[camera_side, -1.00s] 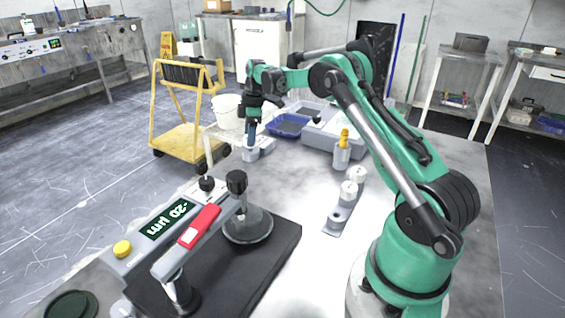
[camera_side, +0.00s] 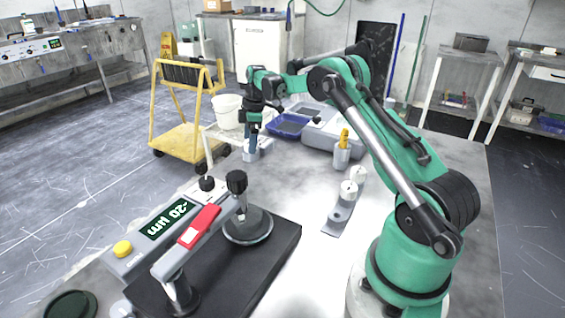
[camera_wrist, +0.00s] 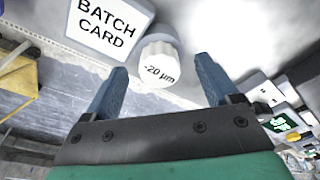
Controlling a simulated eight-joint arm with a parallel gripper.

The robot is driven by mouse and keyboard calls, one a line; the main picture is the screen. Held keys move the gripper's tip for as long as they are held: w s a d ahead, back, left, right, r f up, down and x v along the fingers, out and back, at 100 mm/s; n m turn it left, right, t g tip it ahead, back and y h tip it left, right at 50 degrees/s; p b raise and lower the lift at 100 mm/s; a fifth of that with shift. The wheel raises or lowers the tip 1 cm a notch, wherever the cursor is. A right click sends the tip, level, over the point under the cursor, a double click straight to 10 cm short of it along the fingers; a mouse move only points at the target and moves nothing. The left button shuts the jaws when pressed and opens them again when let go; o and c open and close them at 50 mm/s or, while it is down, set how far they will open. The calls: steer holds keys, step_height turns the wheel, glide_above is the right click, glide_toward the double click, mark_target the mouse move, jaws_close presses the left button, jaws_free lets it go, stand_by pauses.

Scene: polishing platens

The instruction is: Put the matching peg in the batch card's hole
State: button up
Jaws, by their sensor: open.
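My gripper (camera_side: 252,145) is low over the small grey block (camera_side: 267,147) at the table's far left edge. In the wrist view, its two blue fingers (camera_wrist: 162,66) are spread apart. A white peg marked "-20 µm" (camera_wrist: 157,62) stands between and just beyond the fingertips, directly beside the white batch card (camera_wrist: 110,22). The foot of this peg is hidden, so its seating cannot be seen. The gauge display (camera_side: 168,219) reads -20 µm. Two white pegs (camera_side: 358,174) (camera_side: 348,189) stand on the grey rack (camera_side: 334,223), whose front end is bare.
A black base (camera_side: 268,262) with the gauge and a round grey disc fills the front left of the table. A grey cup with yellow-handled tools (camera_side: 341,155), a blue tray (camera_side: 288,126) and a grey machine (camera_side: 326,143) stand at the back. A yellow cart (camera_side: 183,140) is beyond the table.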

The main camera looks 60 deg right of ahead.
steer(key=shift+s+d+r, duration=0.15)
steer(key=shift+r, duration=1.25)
steer(key=shift+s+d+r, duration=0.15)
steer(key=shift+r, duration=1.2)
steer(key=shift+f, duration=0.1)
steer(key=f, duration=0.5)
steer(key=shift+w+a+f, duration=0.25)
steer(key=shift+w+a, duration=0.05)
steer(key=shift+r, duration=1)
